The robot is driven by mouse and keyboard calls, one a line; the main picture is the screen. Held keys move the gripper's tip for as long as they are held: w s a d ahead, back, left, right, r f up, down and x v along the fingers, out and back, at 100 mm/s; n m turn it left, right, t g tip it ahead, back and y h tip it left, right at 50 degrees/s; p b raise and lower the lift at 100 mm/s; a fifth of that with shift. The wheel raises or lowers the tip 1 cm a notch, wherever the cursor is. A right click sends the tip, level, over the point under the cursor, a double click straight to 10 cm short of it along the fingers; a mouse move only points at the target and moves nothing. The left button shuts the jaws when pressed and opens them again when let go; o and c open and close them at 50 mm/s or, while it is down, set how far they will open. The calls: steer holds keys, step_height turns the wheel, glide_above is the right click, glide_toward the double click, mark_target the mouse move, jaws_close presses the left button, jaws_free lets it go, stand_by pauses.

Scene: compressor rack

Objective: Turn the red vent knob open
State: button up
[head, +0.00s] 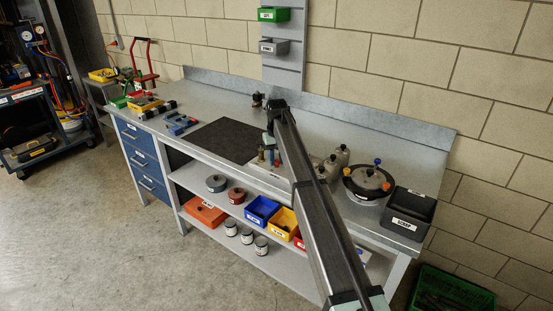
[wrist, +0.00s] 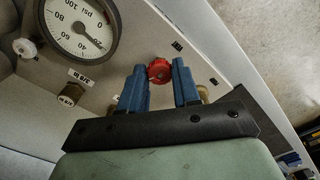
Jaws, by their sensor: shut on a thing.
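The red vent knob (wrist: 159,71) sits on a light grey panel (wrist: 222,55) in the wrist view. My gripper (wrist: 161,76) has its blue fingers on either side of the knob and is shut on it. A round white pressure gauge (wrist: 76,28) is on the panel to the left. In the head view my gripper (head: 271,140) is over the bench behind my arm, and I cannot make out the red knob there.
A brass fitting (wrist: 70,94) and a white knob (wrist: 25,47) are on the panel's left side. On the bench, a black mat (head: 222,141) lies left of my gripper. Grey canisters (head: 341,157), a round pot (head: 362,190) and a dark bin (head: 408,209) stand right of my arm.

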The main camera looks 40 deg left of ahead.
mark_target(277, 161)
steer(key=n, duration=0.5)
steer(key=shift+n, duration=0.3)
stand_by(0.4)
steer(key=o, duration=1.1)
steer(key=shift+c, duration=0.2)
step_height(277, 161, up, 14)
steer(key=shift+f, duration=0.1)
